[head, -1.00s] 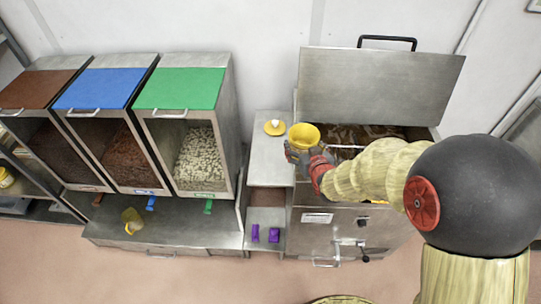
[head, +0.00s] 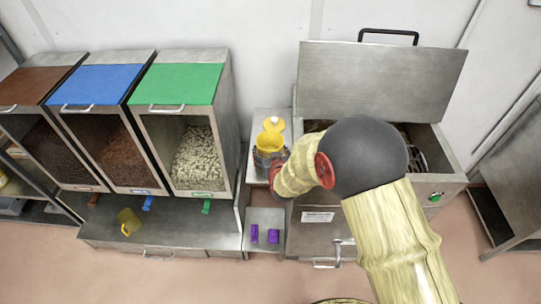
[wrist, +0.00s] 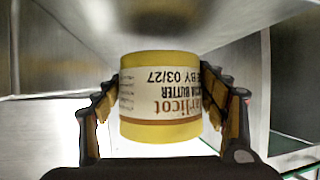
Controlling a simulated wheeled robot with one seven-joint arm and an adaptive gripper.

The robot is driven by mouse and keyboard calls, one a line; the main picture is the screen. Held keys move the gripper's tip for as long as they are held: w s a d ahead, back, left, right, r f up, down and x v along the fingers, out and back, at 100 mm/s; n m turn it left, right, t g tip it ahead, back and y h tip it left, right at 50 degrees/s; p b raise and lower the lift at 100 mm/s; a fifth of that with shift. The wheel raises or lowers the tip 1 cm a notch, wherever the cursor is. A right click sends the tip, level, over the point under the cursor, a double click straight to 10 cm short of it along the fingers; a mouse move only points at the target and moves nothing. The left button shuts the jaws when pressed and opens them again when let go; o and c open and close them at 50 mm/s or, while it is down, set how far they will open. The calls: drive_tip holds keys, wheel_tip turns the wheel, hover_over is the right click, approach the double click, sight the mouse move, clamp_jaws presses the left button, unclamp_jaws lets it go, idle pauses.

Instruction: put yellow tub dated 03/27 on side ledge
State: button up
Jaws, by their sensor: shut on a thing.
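The yellow tub (head: 269,141) is in my gripper (head: 270,158), over or on the narrow side ledge (head: 258,178) between the bins and the steel tank. In the wrist view the tub (wrist: 160,98) sits between both fingers of my gripper (wrist: 160,112). Its label is upside down and reads "BY 03/27" and "BUTTER". I cannot tell whether the tub's base touches the ledge.
The steel tank (head: 320,215) stands right of the ledge, its raised lid (head: 380,82) behind. Bins with brown, blue and green (head: 177,84) lids stand left. Purple items (head: 272,236) lie on a lower shelf.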

drive_tip(key=shift+f, duration=0.75)
drive_tip(key=shift+d, duration=0.1)
drive_tip(key=o, duration=1.6)
drive_tip(key=shift+f, duration=0.1)
drive_tip(key=shift+s+r, duration=0.15)
drive_tip(key=shift+r, duration=0.1)
drive_tip(key=p+v, duration=0.2)
drive_tip(key=v, duration=0.9)
drive_tip(key=shift+s+r, duration=0.1)
drive_tip(key=shift+s, duration=0.2)
